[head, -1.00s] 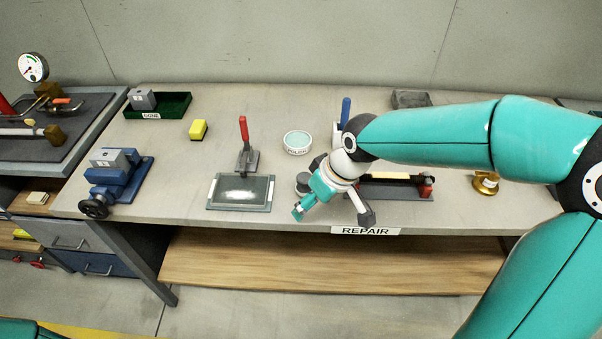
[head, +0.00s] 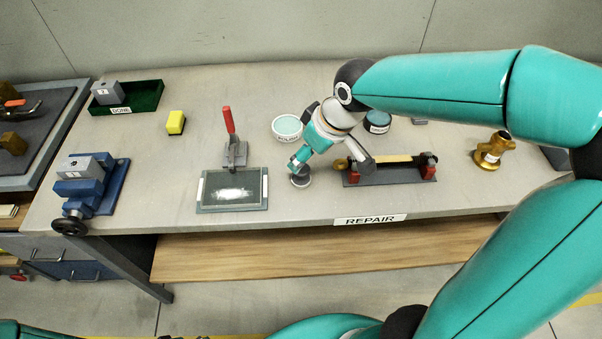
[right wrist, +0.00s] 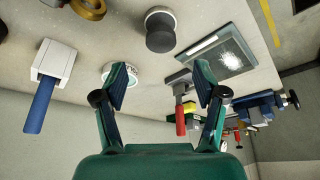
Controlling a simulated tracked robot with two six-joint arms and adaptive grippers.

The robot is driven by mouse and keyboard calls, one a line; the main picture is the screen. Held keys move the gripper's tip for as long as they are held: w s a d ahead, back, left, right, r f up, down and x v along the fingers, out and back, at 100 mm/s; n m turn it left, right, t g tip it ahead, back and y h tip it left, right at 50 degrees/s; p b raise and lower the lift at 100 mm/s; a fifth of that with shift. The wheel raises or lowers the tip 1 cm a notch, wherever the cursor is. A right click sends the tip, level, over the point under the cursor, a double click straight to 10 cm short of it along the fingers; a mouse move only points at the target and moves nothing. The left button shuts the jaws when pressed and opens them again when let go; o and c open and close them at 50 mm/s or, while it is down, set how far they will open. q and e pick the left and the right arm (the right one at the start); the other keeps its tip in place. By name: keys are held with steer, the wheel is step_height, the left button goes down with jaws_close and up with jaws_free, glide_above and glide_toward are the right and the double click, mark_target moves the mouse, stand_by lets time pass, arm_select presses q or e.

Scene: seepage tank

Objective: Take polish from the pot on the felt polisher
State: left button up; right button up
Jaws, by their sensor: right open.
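The felt polisher (head: 300,181), a dark round knob on a paler disc, stands on the bench in front of my right gripper (head: 318,160). It also shows in the right wrist view (right wrist: 160,32), above the space between the fingertips. The polish pot (head: 287,128), a white-labelled round tub with pale teal content, stands behind the polisher. In the right wrist view the pot (right wrist: 132,76) is partly hidden by the left-hand finger. My right gripper is open and empty, with its fingers (right wrist: 162,84) apart and not around the polisher. My left gripper is out of view.
A framed plate (head: 233,201) with a white smear and a red-handled clamp (head: 229,122) stand left of the polisher. A rack (head: 390,175) and brass fitting (head: 492,152) lie right. A second, dark tub (head: 377,122) and a blue-handled tool (right wrist: 42,105) stand nearby.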

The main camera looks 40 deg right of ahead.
mark_target(301, 170)
steer(key=shift+s+x, duration=0.2)
steer(key=shift+x, duration=1.7)
steer(key=shift+s+x, duration=0.2)
steer(key=shift+x, duration=1.65)
steer(key=shift+f, duration=0.1)
steer(key=c, duration=1.2)
step_height(301, 170, up, 20)
steer(key=shift+r+p, duration=0.1)
steer(key=shift+p, duration=0.75)
